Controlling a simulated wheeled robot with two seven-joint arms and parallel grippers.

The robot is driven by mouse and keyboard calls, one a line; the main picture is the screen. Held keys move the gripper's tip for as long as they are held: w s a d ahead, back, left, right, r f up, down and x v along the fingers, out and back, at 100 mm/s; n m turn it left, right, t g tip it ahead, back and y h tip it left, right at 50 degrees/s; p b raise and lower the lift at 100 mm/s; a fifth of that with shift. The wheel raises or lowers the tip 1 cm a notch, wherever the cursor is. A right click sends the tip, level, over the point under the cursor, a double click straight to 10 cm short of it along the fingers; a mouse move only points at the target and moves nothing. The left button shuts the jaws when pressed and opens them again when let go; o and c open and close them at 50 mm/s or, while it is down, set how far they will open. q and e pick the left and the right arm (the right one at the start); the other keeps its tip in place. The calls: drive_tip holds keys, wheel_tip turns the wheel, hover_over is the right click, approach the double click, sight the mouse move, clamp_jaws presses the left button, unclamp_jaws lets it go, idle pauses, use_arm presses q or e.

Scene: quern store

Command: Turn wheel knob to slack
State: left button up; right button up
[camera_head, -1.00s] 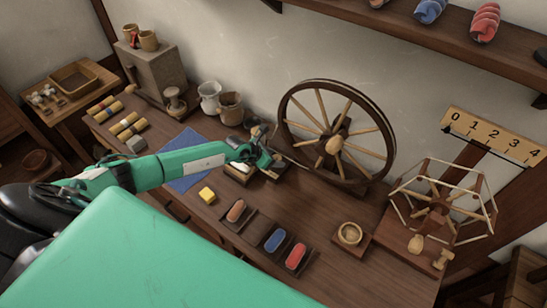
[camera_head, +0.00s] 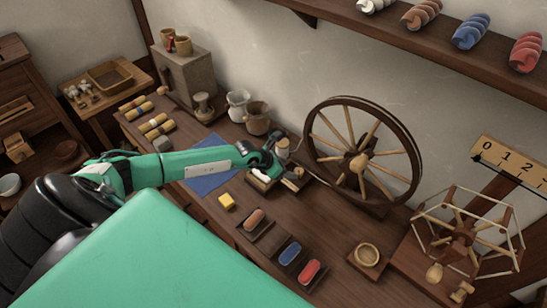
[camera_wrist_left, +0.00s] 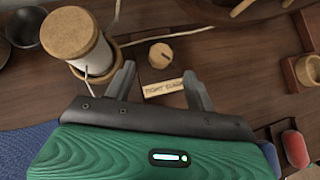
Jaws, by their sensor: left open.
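In the left wrist view the knob (camera_wrist_left: 160,55) is a small round light-wood piece with a dark mark on top. A pale label (camera_wrist_left: 163,88) lies on the near side of it; its lettering is hard to read, perhaps "TIGHT SLACK". My left gripper (camera_wrist_left: 160,72) is open and empty. The knob sits just beyond the fingertips, between them in the picture, with no contact visible. In the head view the gripper (camera_head: 273,160) is beside the base of the spoked wheel (camera_head: 360,163), left of it. My right gripper is not in view.
A cork-topped bobbin (camera_wrist_left: 80,40) stands close beside the left finger. A dark bowl (camera_wrist_left: 22,27) is further left. A yellow block (camera_head: 227,201), shuttle-like pieces in trays (camera_head: 290,253) and a small round bowl (camera_head: 367,255) are on the table.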

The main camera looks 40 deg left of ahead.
use_arm(q)
drive_tip(key=v, duration=0.7)
drive_tip(key=shift+s+r+b, duration=0.2)
drive_tip(key=shift+b, duration=0.15)
drive_tip(key=shift+a, duration=0.15)
